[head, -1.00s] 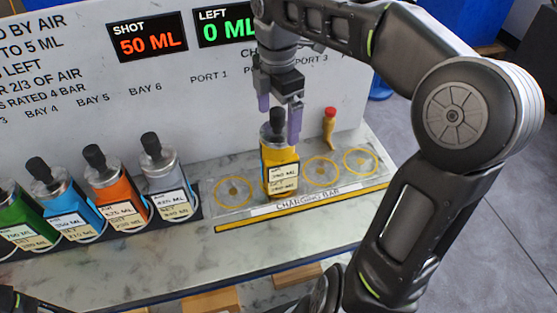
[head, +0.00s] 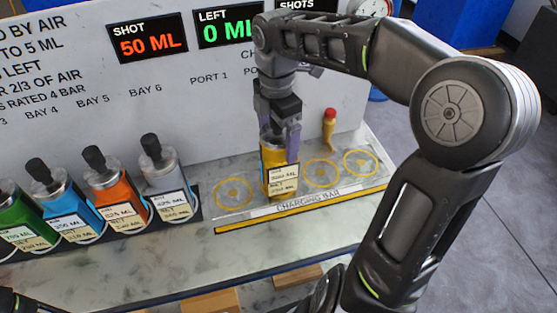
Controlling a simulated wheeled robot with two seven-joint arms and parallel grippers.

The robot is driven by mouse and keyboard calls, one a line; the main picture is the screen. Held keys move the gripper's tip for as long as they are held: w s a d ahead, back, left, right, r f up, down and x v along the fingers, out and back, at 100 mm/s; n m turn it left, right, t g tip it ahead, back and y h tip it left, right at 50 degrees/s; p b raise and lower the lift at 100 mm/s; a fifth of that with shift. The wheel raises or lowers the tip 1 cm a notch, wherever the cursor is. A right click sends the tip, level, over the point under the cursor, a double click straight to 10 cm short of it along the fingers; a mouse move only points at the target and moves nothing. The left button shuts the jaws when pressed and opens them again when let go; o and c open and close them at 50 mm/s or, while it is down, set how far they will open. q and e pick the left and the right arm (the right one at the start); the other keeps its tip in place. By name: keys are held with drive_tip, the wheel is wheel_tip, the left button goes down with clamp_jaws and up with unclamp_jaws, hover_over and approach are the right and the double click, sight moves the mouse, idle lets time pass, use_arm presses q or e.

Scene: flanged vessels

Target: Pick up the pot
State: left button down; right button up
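The pot, a yellow vessel (head: 269,181) with a grey metal top and cream labels, stands upright on the charging bar (head: 304,199), in the row of yellow-ringed ports. My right gripper (head: 281,143) reaches down over it from above. Its purple-grey fingers stand apart on either side of the vessel's top, and the black knob is hidden between them. I cannot tell whether the fingers touch it. My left gripper does not show clearly; only a dark piece is at the bottom left corner.
Grey (head: 165,179), orange (head: 115,201), blue (head: 63,207) and green (head: 22,221) vessels stand in a rack at left. A small yellow piece with a red top (head: 329,131) is behind the empty rings. A white sign panel (head: 130,85) rises behind.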

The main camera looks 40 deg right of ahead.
clamp_jaws()
idle(0.9)
